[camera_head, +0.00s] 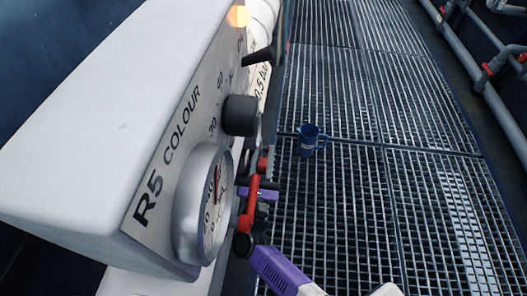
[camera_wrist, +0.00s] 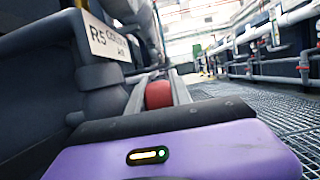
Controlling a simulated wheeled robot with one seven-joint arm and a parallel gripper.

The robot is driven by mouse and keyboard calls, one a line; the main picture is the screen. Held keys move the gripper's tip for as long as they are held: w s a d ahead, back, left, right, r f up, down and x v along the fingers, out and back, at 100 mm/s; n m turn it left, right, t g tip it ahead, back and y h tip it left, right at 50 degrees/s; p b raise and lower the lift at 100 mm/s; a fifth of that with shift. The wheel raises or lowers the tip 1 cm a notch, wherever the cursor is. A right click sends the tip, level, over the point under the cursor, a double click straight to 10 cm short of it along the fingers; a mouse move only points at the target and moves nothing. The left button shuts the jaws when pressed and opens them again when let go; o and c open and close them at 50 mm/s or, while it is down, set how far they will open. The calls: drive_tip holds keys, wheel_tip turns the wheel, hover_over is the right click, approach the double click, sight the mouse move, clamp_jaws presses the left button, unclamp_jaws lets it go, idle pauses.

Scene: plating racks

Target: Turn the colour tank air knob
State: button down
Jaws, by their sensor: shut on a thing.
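The white control box (camera_head: 110,110) marked "R5 COLOUR" fills the left of the head view. Its sloped face carries a round gauge (camera_head: 203,205) and a black knob (camera_head: 240,115) between scale marks 30 and 40. In the wrist view a red round knob (camera_wrist: 158,94) sits between the two grey fingers of my gripper (camera_wrist: 160,84). My gripper is shut on this red knob, beside the dark tank with the "R5" label (camera_wrist: 108,40). No label on the red knob is readable.
An amber lamp (camera_head: 238,16) glows at the top of the box, with a black lever (camera_head: 258,56) below it. A blue jug (camera_head: 310,139) stands on the floor grating (camera_head: 350,210). Pipes with red valves (camera_head: 487,70) run along the right. The walkway between is otherwise clear.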

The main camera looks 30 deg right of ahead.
sight(261, 173)
drive_tip(key=shift+f+g+y+p, duration=0.4)
drive_tip(key=shift+g+y+p, duration=0.55)
drive_tip(key=shift+p, duration=1.7)
drive_tip(key=c, duration=1.4)
unclamp_jaws()
drive_tip(key=shift+c, duration=0.2)
drive_tip(key=p+v, duration=0.2)
drive_tip(key=v, duration=0.4)
drive_tip(key=shift+s+a, duration=0.15)
drive_tip(key=shift+a, duration=0.1)
drive_tip(key=shift+s+a+f, duration=0.2)
drive_tip(key=shift+s+a, duration=0.05)
drive_tip(key=shift+s, duration=0.25)
